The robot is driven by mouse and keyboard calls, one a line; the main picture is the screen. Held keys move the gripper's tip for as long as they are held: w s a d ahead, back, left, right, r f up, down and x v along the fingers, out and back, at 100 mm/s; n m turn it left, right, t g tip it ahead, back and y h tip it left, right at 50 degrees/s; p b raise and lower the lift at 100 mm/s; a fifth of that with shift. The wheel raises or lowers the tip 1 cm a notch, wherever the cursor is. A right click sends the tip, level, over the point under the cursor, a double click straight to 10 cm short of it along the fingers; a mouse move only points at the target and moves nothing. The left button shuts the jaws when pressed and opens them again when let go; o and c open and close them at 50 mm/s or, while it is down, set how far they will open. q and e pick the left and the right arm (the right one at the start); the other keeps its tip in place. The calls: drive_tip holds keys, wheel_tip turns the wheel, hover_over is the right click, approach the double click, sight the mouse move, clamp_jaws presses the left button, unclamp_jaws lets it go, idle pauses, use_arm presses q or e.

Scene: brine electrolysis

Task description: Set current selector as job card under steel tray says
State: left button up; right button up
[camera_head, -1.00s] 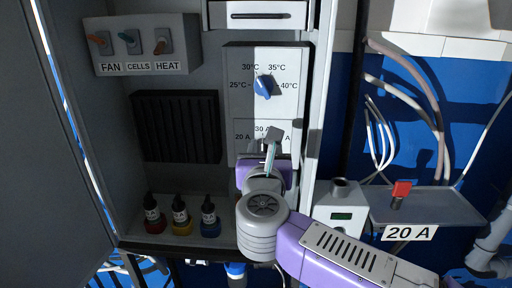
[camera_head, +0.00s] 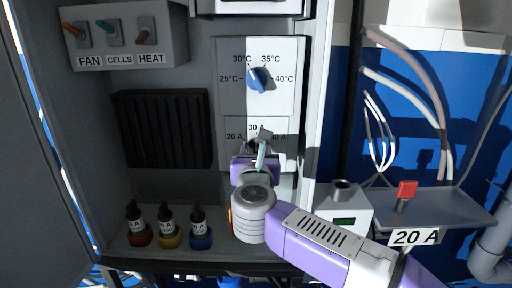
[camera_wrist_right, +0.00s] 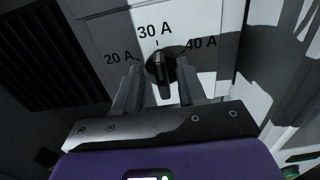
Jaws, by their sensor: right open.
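The current selector is a black knob (camera_wrist_right: 160,68) on a light panel marked 20 A, 30 A and 40 A. Its bar stands roughly upright, in line with the 30 A mark. My right gripper (camera_wrist_right: 157,88) is open, with one finger on each side of the knob; I cannot tell whether they touch it. In the head view my right gripper (camera_head: 258,150) partly hides the selector and the 40 A label. A job card (camera_head: 413,237) reading 20 A hangs at the front edge of the steel tray (camera_head: 455,208). My left gripper is not in view.
Above the selector is a blue temperature knob (camera_head: 258,79). Switches marked FAN, CELLS and HEAT (camera_head: 122,36) are at upper left. Three dropper bottles (camera_head: 168,228) stand on the cabinet floor. A red-topped part (camera_head: 406,189) stands on the tray. An open cabinet door (camera_head: 40,150) is at left.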

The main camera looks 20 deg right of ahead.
drive_tip(key=shift+w+d, duration=0.2)
drive_tip(key=shift+w, duration=0.3)
clamp_jaws()
drive_tip(key=shift+a+n, duration=0.1)
drive_tip(key=shift+n, duration=0.3)
drive_tip(key=n+p, duration=0.1)
drive_tip(key=n, duration=0.2)
drive_tip(key=n+p, duration=0.2)
drive_tip(key=n, duration=0.2)
drive_tip(key=a+n+p, duration=0.1)
drive_tip(key=n, duration=0.3)
drive_tip(key=shift+w+f+p, duration=0.2)
drive_tip(key=shift+f+p, duration=0.1)
drive_tip(key=shift+f, duration=0.05)
unclamp_jaws()
